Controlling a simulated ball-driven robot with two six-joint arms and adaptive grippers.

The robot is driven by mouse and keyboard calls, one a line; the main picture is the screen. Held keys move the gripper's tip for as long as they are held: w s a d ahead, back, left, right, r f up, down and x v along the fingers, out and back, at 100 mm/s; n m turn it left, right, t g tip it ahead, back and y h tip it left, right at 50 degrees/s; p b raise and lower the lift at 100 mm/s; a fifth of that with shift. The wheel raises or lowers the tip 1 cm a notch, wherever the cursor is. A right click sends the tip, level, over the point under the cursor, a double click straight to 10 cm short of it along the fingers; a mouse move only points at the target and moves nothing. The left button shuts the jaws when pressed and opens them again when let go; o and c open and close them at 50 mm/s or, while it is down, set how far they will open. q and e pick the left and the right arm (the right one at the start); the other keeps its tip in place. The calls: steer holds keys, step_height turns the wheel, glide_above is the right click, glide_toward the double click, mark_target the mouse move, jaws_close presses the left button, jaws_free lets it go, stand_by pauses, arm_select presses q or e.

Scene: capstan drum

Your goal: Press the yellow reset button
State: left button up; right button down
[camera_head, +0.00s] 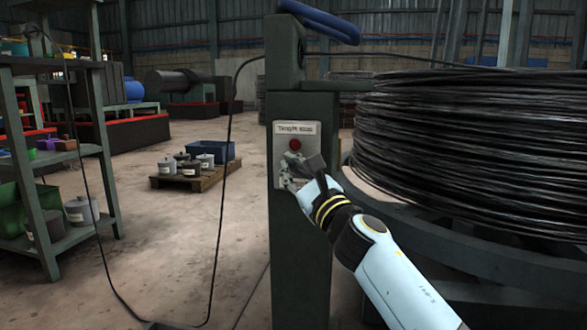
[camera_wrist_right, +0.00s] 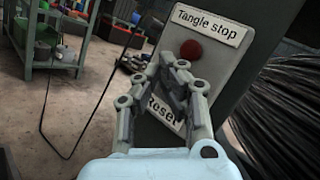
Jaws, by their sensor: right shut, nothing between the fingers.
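A grey control panel (camera_head: 282,144) is fixed to a dark green post, with a "Tangle stop" label and a red button (camera_head: 294,144) at its top. The red button also shows in the wrist view (camera_wrist_right: 191,49), above a "Reset" label (camera_wrist_right: 162,112). The yellow reset button cannot be seen; my right gripper covers the panel's lower part. My right gripper (camera_head: 288,170) is shut and empty in front of the panel, below the red button. In the wrist view its fingers (camera_wrist_right: 172,64) meet over the panel. Whether it touches the panel cannot be told. My left gripper is not in view.
A large drum of black cable (camera_head: 465,145) stands right of the post (camera_head: 300,270). A blue handle (camera_head: 320,22) is at the post's top. A green shelf (camera_head: 45,150) is at left, with a dark cable hanging beside it. Pots and a blue crate (camera_head: 215,151) sit on a pallet behind.

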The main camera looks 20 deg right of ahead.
steer(key=shift+s+a, duration=0.45)
steer(key=shift+s, duration=0.25)
steer(key=s+a, duration=0.1)
steer(key=s, duration=0.1)
steer(key=s+a, duration=0.1)
steer(key=s, duration=0.1)
steer(key=shift+a+p, duration=0.3)
steer(key=shift+a, duration=0.1)
stand_by(0.4)
